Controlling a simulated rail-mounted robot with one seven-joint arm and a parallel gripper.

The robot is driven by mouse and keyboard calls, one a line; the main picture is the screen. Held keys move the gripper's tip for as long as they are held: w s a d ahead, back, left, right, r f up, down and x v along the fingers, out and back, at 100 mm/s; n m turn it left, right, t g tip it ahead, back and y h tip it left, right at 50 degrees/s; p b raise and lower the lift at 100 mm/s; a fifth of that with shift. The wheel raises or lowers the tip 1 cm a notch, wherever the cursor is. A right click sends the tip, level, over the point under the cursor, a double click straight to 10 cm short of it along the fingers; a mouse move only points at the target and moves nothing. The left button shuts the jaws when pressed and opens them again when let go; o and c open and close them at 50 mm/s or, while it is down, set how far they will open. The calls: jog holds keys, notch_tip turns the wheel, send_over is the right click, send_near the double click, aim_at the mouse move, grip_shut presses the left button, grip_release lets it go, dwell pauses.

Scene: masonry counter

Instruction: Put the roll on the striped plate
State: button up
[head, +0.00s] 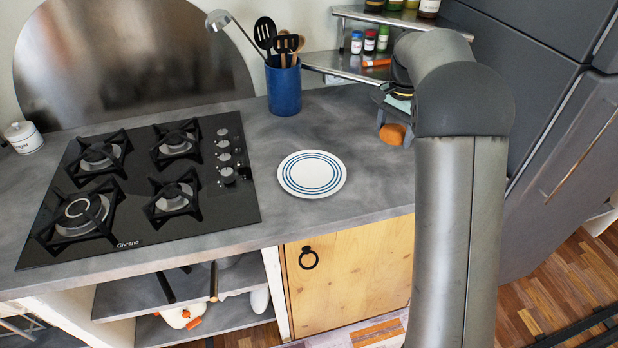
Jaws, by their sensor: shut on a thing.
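The striped plate (312,174), white with blue rings, lies flat on the grey counter to the right of the cooktop. Nothing is on it. The roll (393,133), brown-orange and rounded, is at the right end of the counter. My gripper (394,126) is shut on the roll, to the right of and behind the plate. My arm hides part of the gripper and the counter behind it. I cannot tell whether the roll touches the counter.
A black gas cooktop (150,185) fills the counter's left part. A blue utensil holder (284,88) stands behind the plate. A metal shelf (345,66) with small jars is at the back right, near my gripper. The counter between the roll and plate is clear.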

jog(key=s+a+r+m+b, duration=0.1)
jog(key=s+a+r+m, duration=0.1)
jog(key=a+m, duration=0.4)
jog(key=m, duration=0.3)
jog(key=shift+a+r+m, duration=0.1)
jog(key=shift+a+m, duration=0.15)
jog(key=shift+m, duration=0.05)
jog(key=p, duration=0.3)
send_over(312, 172)
jog(key=d, duration=0.1)
jog(key=f, duration=0.8)
jog(key=shift+d, duration=0.2)
jog(key=shift+a+f, duration=0.55)
jog(key=shift+f, duration=0.15)
jog(key=shift+a+f, duration=0.2)
jog(key=shift+f, duration=1.5)
